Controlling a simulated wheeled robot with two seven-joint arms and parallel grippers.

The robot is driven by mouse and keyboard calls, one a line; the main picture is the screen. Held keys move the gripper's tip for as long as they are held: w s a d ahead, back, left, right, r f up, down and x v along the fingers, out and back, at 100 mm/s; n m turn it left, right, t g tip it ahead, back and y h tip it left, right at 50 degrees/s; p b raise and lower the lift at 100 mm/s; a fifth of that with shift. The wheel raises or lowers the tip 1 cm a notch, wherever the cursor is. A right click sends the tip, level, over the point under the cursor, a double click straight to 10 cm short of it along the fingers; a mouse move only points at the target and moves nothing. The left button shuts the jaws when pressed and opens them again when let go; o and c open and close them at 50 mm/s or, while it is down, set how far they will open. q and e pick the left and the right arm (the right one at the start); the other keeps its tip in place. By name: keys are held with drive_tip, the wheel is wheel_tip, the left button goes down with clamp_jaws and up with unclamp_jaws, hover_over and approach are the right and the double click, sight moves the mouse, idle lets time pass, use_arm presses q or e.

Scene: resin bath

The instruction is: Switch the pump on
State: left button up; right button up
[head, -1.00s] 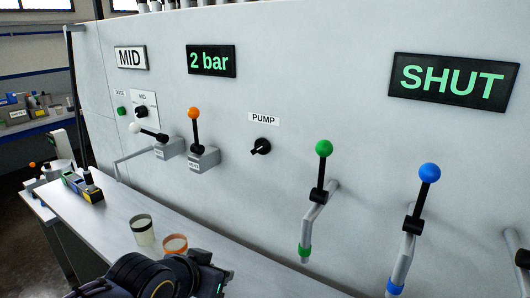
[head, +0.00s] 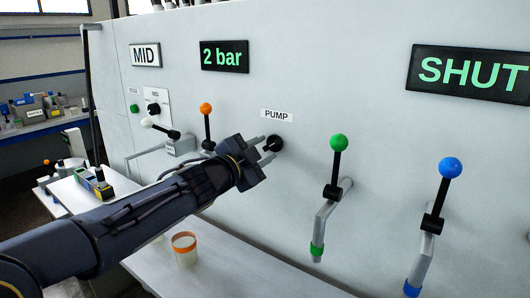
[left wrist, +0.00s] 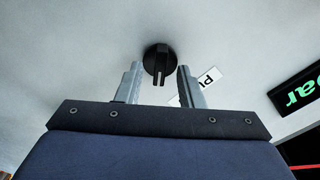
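The pump switch is a black rotary knob (head: 274,143) on the white panel, under the label PUMP (head: 277,115). In the left wrist view the knob (left wrist: 159,62) shows just beyond the fingertips, between their lines, with its grip bar pointing down in the picture. My left gripper (head: 264,145) is in front of the knob with its two fingers apart; it also shows open and empty in the left wrist view (left wrist: 158,72). I cannot tell whether a finger touches the knob. My right gripper is not in view.
An orange-topped lever (head: 206,109) stands close to the left of my gripper. Green (head: 339,143) and blue (head: 450,168) levers stick out at the right. Displays read 2 bar (head: 224,57) and SHUT (head: 472,74). A cup with an orange rim (head: 184,250) stands on the bench below my arm.

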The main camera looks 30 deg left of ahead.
use_arm(q)
drive_tip(key=shift+w, duration=0.7)
clamp_jaws()
drive_tip(key=shift+m, duration=1)
unclamp_jaws()
drive_tip(key=shift+s, duration=0.15)
